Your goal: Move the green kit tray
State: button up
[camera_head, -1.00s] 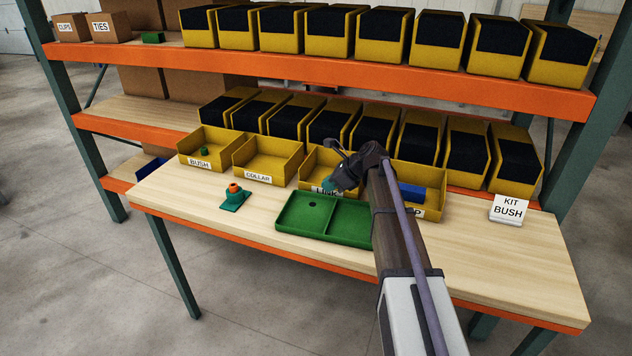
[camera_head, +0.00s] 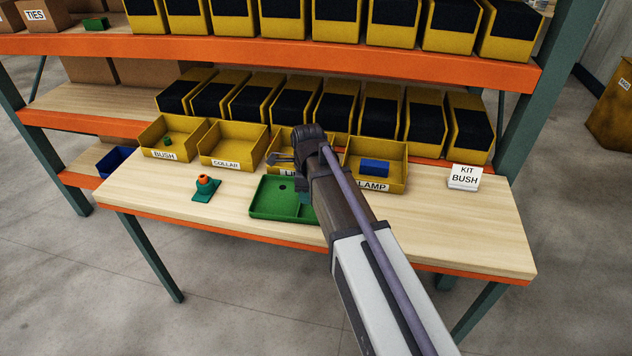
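The green kit tray (camera_head: 270,207) lies flat on the wooden bench, near its front edge. It has a divider and a small dark round spot in its left part. My arm covers its right part. My gripper (camera_head: 276,159) is above and behind the tray, in front of the yellow bin whose label my arm partly hides. The fingers are small and dark, and I cannot tell whether they are open or shut. The gripper appears apart from the tray.
Yellow bins labelled BUSH (camera_head: 163,156), COLLAR (camera_head: 226,164) and one ending in LAMP (camera_head: 372,186) line the bench back; the last holds a blue block (camera_head: 375,167). A teal fixture (camera_head: 205,192) with an orange top stands left of the tray. A KIT BUSH sign (camera_head: 465,177) stands right.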

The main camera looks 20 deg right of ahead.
jog(key=shift+s, duration=0.1)
jog(key=shift+d, duration=0.1)
notch_tip(320, 180, down, 11)
jog(key=b, duration=1.1)
jog(key=shift+r, duration=0.1)
grip_shut()
